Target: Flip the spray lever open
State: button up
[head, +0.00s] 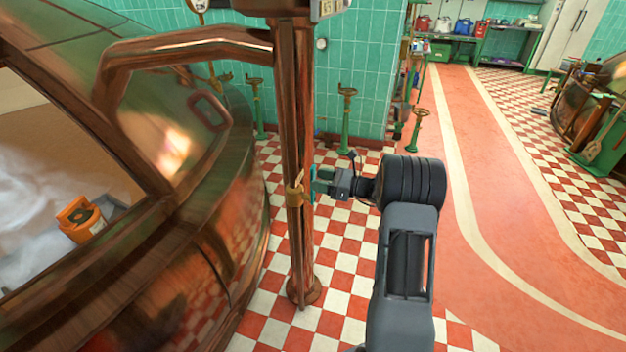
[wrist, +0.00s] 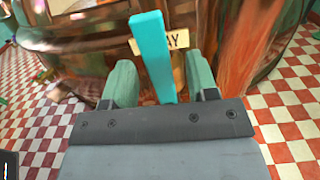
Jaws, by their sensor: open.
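A flat turquoise lever (wrist: 153,52) stands in the wrist view, rising from between my gripper's fingers. My gripper (wrist: 161,75) is open, with one green finger on each side of the lever and a gap visible on both sides. Behind the lever is a pale label (wrist: 177,41) whose visible letters end in "AY"; the rest is covered. In the head view my gripper (head: 321,183) is at the copper pipe (head: 301,240), level with a brass collar (head: 293,195).
A large copper kettle (head: 190,245) fills the left, with an open hatch showing pale foam and an orange device (head: 80,219). Green valve stands (head: 347,120) stand behind the pipe. The red walkway (head: 480,200) at right is clear.

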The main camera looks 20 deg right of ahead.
jog(key=v, duration=1.1)
jog(key=shift+b, duration=0.35)
